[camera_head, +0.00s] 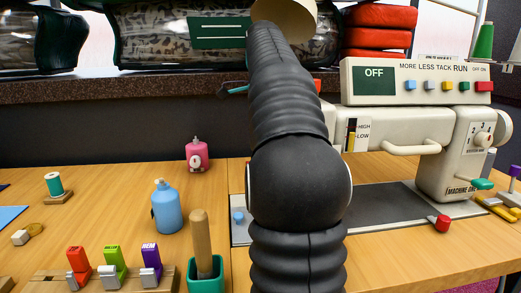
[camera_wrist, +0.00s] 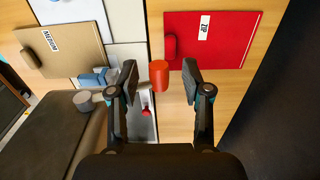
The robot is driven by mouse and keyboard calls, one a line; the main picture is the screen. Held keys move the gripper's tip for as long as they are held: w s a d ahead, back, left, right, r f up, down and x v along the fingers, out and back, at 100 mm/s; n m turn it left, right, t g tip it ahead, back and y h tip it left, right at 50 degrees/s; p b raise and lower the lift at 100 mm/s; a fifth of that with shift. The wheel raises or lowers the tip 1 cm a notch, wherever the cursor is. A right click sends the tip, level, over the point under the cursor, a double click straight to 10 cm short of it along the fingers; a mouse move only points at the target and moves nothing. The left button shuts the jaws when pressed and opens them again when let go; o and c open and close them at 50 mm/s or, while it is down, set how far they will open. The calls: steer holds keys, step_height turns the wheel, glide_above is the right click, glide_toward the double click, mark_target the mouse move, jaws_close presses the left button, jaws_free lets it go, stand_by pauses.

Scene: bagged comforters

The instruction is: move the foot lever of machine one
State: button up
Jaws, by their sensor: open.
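Machine one (camera_head: 450,165) is a cream sewing machine at the right of the head view, with its name on the base. A teal lever tip (camera_head: 482,184) sticks out beside the name, and a pale bar handle (camera_head: 412,147) shows on its front. A HIGH/LOW scale (camera_head: 358,134) is at its left end. I cannot tell which part is the foot lever. My gripper (camera_wrist: 159,88) is open and empty in the wrist view. A red cylinder (camera_wrist: 159,74) appears between its fingertips; whether it is level with them is unclear. My arm hides the gripper in the head view.
A control box reading OFF (camera_head: 415,82) stands above the machine. A red knob (camera_head: 442,224) sits by the grey bed strip. A blue bottle (camera_head: 166,208) and a teal cup (camera_head: 206,276) stand left. The wrist view shows a red ZIP panel (camera_wrist: 230,45) and tan MEDIUM panel (camera_wrist: 75,55).

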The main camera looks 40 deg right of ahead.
steer(key=shift+f, duration=0.65)
jaws_close()
